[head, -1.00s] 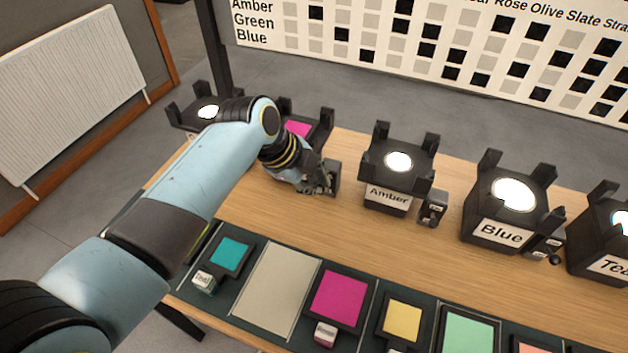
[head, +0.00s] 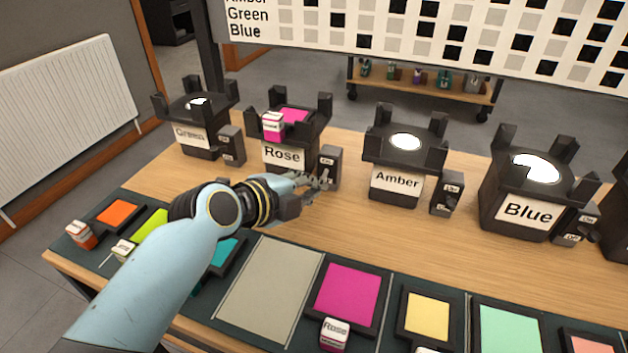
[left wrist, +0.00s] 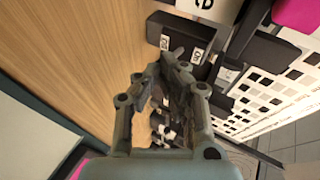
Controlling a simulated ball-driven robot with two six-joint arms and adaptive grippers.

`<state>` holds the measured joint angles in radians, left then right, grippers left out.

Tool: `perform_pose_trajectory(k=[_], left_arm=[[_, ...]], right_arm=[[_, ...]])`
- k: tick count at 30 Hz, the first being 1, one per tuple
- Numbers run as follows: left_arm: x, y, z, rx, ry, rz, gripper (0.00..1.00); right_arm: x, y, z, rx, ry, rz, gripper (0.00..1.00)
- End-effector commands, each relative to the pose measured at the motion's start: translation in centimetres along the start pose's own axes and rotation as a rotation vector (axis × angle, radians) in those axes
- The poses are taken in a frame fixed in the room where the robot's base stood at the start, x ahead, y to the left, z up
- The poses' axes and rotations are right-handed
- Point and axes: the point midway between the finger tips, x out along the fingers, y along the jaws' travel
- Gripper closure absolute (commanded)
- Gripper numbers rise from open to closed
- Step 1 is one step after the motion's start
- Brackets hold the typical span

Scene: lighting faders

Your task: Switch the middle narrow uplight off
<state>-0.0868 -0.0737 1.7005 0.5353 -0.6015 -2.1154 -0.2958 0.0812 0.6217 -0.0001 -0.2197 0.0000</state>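Several black uplights stand in a row on the wooden table: Green (head: 200,142), Rose (head: 283,158), Amber (head: 398,183) and Blue (head: 525,212). Green, Amber and Blue show bright white tops. Rose has a magenta sheet and a small labelled block on top. A switch box (head: 329,165) stands at Rose's right side; its lower part is hidden by my gripper. In the left wrist view, the fingertips (left wrist: 165,66) are near a switch box (left wrist: 185,40) with two white labels; contact is unclear.
Amber's switch box (head: 446,194) and Blue's switch box (head: 576,230) stand at their right sides. Coloured sheets in dark frames, such as the magenta one (head: 347,291), line the near edge. A chart board (head: 420,40) stands behind. Bare wood lies between the sheets and uplights.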

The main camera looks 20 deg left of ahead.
Motion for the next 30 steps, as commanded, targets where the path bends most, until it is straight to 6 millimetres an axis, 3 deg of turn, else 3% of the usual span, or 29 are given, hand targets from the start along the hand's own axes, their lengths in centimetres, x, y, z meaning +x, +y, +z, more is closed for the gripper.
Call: perform_pose_trajectory(k=[4,30], left_arm=[[0.3,0.6,0.1,-0.003,0.001,-0.001,1.0],[-0.5,-1.0,-0.2,-0.002,0.001,0.004,1.0]], right_arm=[[1.4,-0.1,0.5,0.0,-0.006,0.0,0.6],[-0.2,-0.2,0.5,0.0,-0.006,-0.002,0.6]])
